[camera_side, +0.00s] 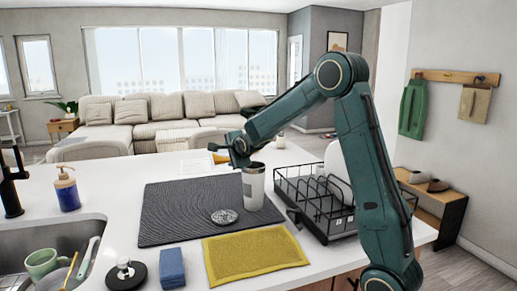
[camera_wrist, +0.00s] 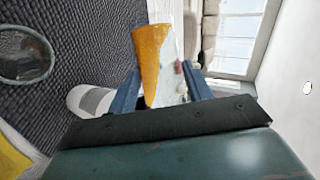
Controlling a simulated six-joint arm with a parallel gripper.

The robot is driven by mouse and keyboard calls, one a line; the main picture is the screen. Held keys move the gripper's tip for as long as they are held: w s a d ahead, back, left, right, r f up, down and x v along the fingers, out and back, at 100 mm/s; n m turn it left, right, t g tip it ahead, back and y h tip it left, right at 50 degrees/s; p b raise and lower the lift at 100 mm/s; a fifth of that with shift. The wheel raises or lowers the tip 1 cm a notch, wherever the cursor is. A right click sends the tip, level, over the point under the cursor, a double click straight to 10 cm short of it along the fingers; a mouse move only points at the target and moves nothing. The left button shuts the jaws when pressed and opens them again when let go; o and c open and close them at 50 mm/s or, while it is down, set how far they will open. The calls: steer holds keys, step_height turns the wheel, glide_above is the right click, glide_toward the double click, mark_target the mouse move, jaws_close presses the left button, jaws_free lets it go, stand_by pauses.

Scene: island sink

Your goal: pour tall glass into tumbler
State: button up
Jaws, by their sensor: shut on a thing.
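My gripper (camera_side: 236,158) is shut on the tall glass, above the dark mat. In the wrist view the tall glass (camera_wrist: 158,62) stands out between my two blue fingers (camera_wrist: 160,95), with orange liquid lying along one side of it, so it looks tilted. In the side view only a bit of orange (camera_side: 220,158) shows past my gripper. The tumbler (camera_side: 253,187), pale with a grey band, stands upright on the mat just below and right of my gripper. It also shows in the wrist view (camera_wrist: 92,101), partly hidden. I cannot see inside the tumbler.
The dark ribbed mat (camera_side: 172,214) holds a round clear dish (camera_side: 224,216). A black dish rack (camera_side: 320,205) stands close to the tumbler's right. The mat's left part is clear.

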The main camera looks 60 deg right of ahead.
steer(key=shift+s+d+m, duration=0.15)
steer(key=shift+s+m, duration=0.1)
steer(key=shift+m, duration=0.05)
steer(key=shift+s+d+r+m+t+p, duration=0.15)
steer(key=shift+s+r+m+t+p, duration=0.1)
steer(key=shift+r+m+t+p, duration=0.35)
stand_by(0.8)
steer(key=shift+s+t, duration=0.1)
steer(key=shift+t, duration=0.2)
steer(key=shift+w+a+f+n+g, duration=0.25)
steer(key=shift+w+f+n+g, duration=0.2)
steer(key=shift+f+n+g, duration=0.2)
steer(key=shift+w+a+r+n+g, duration=0.2)
steer(key=shift+w+n+g, duration=0.15)
steer(key=shift+w+a+g, duration=0.15)
steer(key=shift+w+g, duration=0.05)
steer(key=shift+g, duration=0.1)
